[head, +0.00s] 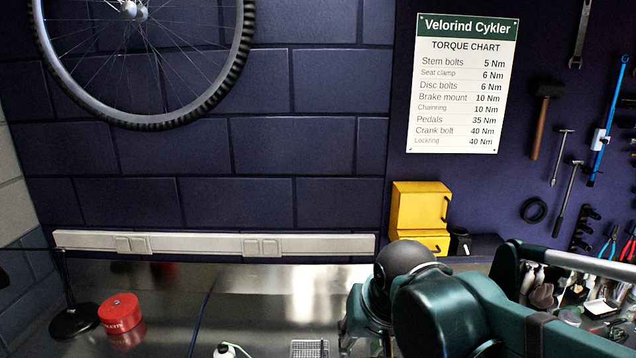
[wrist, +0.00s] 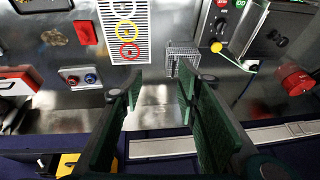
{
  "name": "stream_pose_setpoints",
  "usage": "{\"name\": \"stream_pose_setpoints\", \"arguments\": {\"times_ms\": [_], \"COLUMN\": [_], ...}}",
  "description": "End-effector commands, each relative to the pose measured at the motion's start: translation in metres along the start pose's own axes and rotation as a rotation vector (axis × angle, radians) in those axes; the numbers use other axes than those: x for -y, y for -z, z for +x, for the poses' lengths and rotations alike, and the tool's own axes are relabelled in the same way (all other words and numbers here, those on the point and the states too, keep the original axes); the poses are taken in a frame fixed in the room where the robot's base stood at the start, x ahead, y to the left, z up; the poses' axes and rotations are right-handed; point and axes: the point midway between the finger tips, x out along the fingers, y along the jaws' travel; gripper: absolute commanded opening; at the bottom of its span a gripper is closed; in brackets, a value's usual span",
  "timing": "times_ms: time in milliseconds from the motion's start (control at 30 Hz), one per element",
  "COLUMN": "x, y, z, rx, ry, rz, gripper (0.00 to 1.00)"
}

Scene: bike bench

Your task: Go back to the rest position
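My gripper (wrist: 155,88) shows in the wrist view with its two green fingers spread wide apart. Nothing is between the fingers; only the metal bench top (wrist: 158,112) and wall show behind the gap. In the head view my dark teal arm reaches in from the lower right over the bench top (head: 270,290). Its rounded joints hide most of my gripper there, and the fingertips cannot be made out.
A small wire basket (wrist: 182,56) stands beyond the fingertips in the wrist view. A red tin (head: 120,312) sits at the left of the bench, and a yellow cabinet (head: 420,208) at the back wall. Bench centre-left is mostly clear. Tools hang right.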

Motion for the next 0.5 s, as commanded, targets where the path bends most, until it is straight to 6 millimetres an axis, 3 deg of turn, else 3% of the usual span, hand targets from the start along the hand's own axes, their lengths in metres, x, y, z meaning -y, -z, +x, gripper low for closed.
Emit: {"name": "stream_pose_setpoints", "arguments": {"times_ms": [500], "x": [-0.093], "y": [-0.05], "z": [0.001], "rx": [-0.155], "ry": [-0.051], "rz": [-0.015], "gripper": [0.32]}}
